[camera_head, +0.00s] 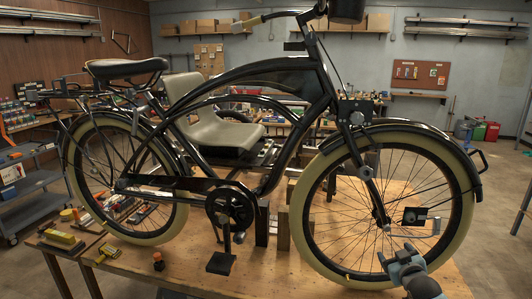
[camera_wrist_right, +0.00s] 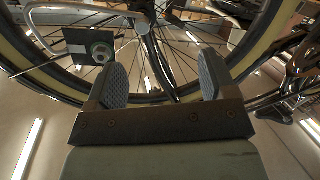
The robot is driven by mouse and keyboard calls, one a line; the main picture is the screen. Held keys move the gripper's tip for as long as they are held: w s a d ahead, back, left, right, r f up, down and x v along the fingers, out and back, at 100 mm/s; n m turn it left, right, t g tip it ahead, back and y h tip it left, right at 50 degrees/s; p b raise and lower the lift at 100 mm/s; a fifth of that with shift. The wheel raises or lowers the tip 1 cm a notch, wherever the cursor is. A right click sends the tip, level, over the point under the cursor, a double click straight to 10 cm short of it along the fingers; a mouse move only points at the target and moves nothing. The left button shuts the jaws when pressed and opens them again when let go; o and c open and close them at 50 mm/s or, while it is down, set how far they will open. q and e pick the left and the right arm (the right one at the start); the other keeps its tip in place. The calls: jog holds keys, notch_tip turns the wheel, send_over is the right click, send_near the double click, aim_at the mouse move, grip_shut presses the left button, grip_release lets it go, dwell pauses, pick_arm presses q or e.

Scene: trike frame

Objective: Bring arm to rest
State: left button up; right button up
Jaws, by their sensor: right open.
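My right gripper (camera_head: 400,258) is in the lower right of the head view, in front of the lower part of the trike's front wheel (camera_head: 298,215). Its jaws are open. In the right wrist view the two padded fingers (camera_wrist_right: 163,78) stand apart with nothing between them. The wheel's spokes and tyre show beyond them. A dark square plate with a round knob (camera_wrist_right: 100,50) is at upper left there; the plate also shows near the wheel hub in the head view (camera_head: 414,215). My left gripper is not in view.
The black trike frame (camera_head: 310,95) with a beige seat (camera_head: 222,135) stands over a wooden workbench (camera_head: 200,262). Tools lie at the bench's left end. A grey cart (camera_head: 30,205) stands at left.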

jog(key=s+a+f+g+y, duration=0.1)
jog(key=s+a+f, duration=0.45)
jog(key=s, duration=0.45)
jog(key=s+a+f+g+y, duration=0.15)
jog(key=s+a+f, duration=0.25)
jog(key=s+f, duration=0.45)
jog(key=s+a+f+g, duration=0.1)
jog(key=s+a+f, duration=0.4)
jog(key=s, duration=0.6)
jog(key=s+a+g, duration=0.1)
jog(key=s+a, duration=0.2)
jog(key=s, duration=0.9)
jog(key=shift+s+a+f+m+g+y, duration=0.2)
jog(key=shift+a+f+m+g+y, duration=0.05)
jog(key=shift+f+m+g+y, duration=0.15)
